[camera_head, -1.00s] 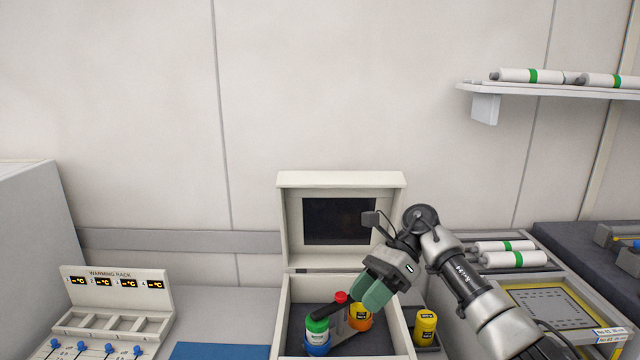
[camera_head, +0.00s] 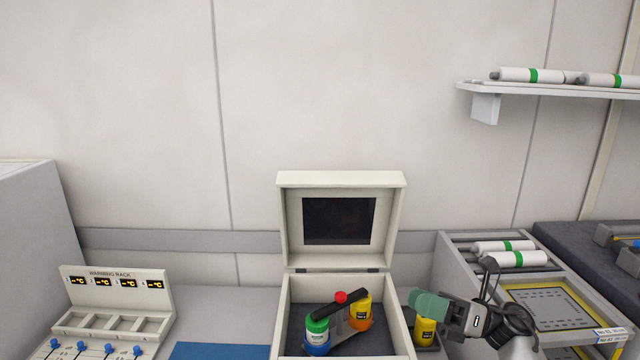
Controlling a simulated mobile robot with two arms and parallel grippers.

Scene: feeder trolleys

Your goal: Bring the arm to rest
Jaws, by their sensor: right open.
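My right gripper (camera_head: 428,305) is at the lower right, to the right of the open white box (camera_head: 402,325). Its greenish fingers point left and lie in front of a yellow container (camera_head: 425,331), partly hiding it. I see nothing held in the fingers. My right arm (camera_head: 505,325) is folded low and comes in from the bottom right. My left gripper is not in view.
The box, lid up, holds a blue jar with a green cap (camera_head: 317,336), an orange jar (camera_head: 360,311) and a dark bar above them. A warming rack (camera_head: 115,290) stands left, a blue mat (camera_head: 220,351) beside it. A shelf (camera_head: 550,90) hangs upper right.

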